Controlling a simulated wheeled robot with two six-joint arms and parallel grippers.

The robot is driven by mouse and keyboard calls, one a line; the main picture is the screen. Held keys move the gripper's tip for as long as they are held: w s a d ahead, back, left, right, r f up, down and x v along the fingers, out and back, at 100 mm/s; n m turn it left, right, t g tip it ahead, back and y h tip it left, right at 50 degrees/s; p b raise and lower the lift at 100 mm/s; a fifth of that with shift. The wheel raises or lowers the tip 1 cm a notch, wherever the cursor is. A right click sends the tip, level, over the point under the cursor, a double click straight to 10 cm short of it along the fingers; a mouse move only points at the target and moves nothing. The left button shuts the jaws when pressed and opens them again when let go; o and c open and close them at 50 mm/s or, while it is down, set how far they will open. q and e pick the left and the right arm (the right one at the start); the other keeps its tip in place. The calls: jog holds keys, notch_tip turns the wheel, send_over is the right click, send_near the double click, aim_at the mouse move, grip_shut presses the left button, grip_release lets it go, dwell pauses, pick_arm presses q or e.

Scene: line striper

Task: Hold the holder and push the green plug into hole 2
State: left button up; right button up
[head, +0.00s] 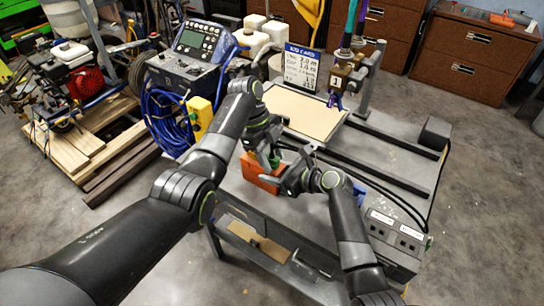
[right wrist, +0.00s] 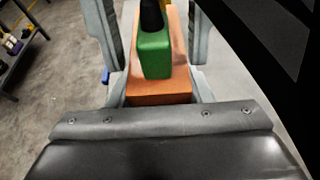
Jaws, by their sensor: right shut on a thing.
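The orange holder (head: 259,176) is on the grey table near its front left. My right gripper (head: 281,178) is shut on it; in the right wrist view the orange block (right wrist: 160,92) lies between its two fingers. The green plug (right wrist: 154,55), with a black upper part, stands at the holder in that view; whether it is seated in a hole I cannot tell. In the head view the green plug (head: 274,161) shows small below my left gripper (head: 268,150). The left fingers are too small and covered to read. The hole numbers are not visible.
A tan board (head: 305,115) and a sign (head: 301,67) are at the back of the table. A grey box with sockets (head: 396,238) sits at the front right. A control unit (head: 195,60) with blue hose stands at the left. The table's right middle has free room.

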pick_arm(q)
jog(key=shift+o, duration=0.2)
jog(key=shift+o, duration=1.3)
jog(key=shift+r, duration=0.15)
jog(key=v, duration=0.7)
pick_arm(e)
jog(key=o, duration=1.4)
